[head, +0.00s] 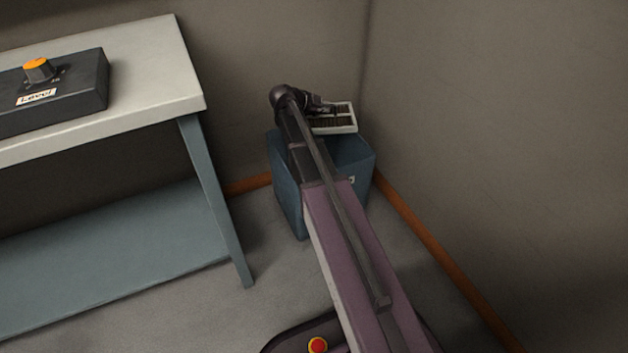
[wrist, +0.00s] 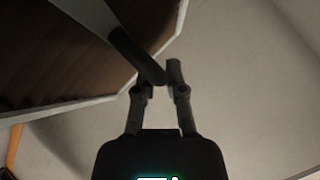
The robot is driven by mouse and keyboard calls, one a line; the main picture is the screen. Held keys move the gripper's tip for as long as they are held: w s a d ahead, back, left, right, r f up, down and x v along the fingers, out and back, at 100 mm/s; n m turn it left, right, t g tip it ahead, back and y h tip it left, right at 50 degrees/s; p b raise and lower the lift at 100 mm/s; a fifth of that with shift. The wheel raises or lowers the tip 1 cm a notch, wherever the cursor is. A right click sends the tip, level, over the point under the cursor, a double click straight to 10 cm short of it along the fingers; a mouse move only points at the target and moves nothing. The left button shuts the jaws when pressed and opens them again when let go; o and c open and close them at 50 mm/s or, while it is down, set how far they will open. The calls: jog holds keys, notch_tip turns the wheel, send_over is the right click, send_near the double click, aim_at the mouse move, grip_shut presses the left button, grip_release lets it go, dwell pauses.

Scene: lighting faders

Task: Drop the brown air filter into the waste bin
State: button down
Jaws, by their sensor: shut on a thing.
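The air filter (head: 332,119) has a pale frame and brown pleats. In the head view it is above the opening of the blue waste bin (head: 287,186), near the bin's far side.
A bench (head: 150,70) with a blue lower shelf stands at the left. A dark box with an orange knob (head: 38,69) marked "Level" sits on it. Walls meet in a corner close behind the bin. Grey floor (head: 250,225) lies between bench and bin.

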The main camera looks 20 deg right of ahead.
aim_at(323, 121)
jog(key=shift+a+f, duration=0.1)
jog(key=shift+f, duration=0.05)
jog(key=shift+f+b, duration=0.2)
jog(key=shift+b, duration=0.2)
notch_tip(323, 121, down, 5)
jog(key=b, duration=0.5)
jog(key=shift+f, duration=0.15)
jog(key=c, duration=0.6)
grip_release()
jog(key=shift+c, duration=0.2)
jog(key=shift+r, duration=0.2)
